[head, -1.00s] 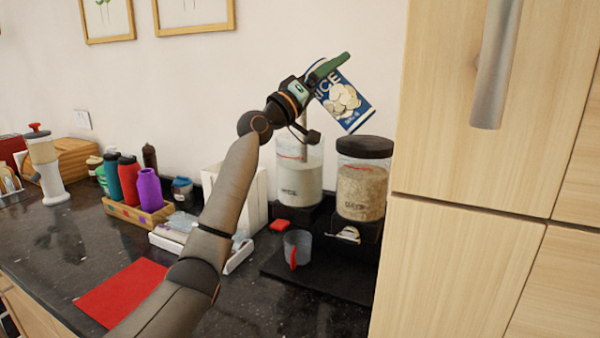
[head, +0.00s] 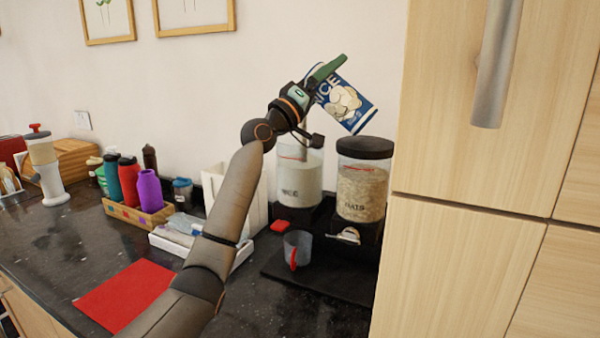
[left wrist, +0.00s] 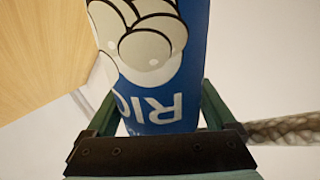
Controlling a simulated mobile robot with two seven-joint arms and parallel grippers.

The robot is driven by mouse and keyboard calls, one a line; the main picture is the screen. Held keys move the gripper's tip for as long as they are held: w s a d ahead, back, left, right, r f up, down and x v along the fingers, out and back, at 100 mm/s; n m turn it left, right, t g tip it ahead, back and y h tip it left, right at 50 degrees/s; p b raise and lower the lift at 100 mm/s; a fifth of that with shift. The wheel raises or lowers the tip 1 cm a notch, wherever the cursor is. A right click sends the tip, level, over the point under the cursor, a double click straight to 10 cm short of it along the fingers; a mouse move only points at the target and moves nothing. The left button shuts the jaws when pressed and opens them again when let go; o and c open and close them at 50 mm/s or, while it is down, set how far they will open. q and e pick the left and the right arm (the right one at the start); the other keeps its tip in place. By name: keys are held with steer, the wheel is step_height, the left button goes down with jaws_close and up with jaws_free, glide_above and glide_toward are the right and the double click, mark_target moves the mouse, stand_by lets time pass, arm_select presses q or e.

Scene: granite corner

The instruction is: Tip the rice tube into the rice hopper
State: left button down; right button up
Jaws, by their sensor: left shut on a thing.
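The blue rice tube (head: 345,100), with a white picture and lettering, is held tilted above the hoppers in the head view. My left gripper (head: 327,72) is shut on it, and the tube also fills the middle of the left wrist view (left wrist: 155,90) between the gripper's fingers (left wrist: 155,115). The rice hopper (head: 299,176) is a clear container of white grain on a black base. The tube is above and to the right of it, partly over the oats side in the picture. The hopper's top is partly hidden by my wrist. My right gripper does not show.
The oats hopper (head: 362,185) with a black lid stands right of the rice hopper. A wooden cabinet (head: 480,120) closes off the right. A red mat (head: 126,294) lies at the front left.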

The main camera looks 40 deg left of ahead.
arm_select(q)
steer(key=shift+f+n+y, duration=0.1)
steer(key=shift+n+y, duration=0.3)
steer(key=shift+a+f+n+t, duration=0.1)
steer(key=shift+n+t, duration=0.2)
steer(key=shift+a+f+n+y, duration=0.1)
steer(key=shift+f+n+y, duration=0.05)
steer(key=shift+n+y, duration=0.25)
steer(key=shift+f, duration=0.1)
steer(key=shift+s+a+f+n+y, duration=0.1)
steer(key=shift+f+n+y, duration=0.1)
steer(key=shift+n+y, duration=0.3)
steer(key=shift+f+n+p, duration=0.1)
steer(key=shift+n+p, duration=0.25)
steer(key=shift+n, duration=0.05)
steer(key=shift+a+f+n+t+y, duration=0.1)
steer(key=shift+f+n+t+y, duration=0.15)
steer(key=shift+n+y, duration=0.2)
steer(key=shift+a+f+n+y+p, duration=0.15)
steer(key=shift+f+n+y+p, duration=0.2)
steer(key=shift+n+y, duration=0.3)
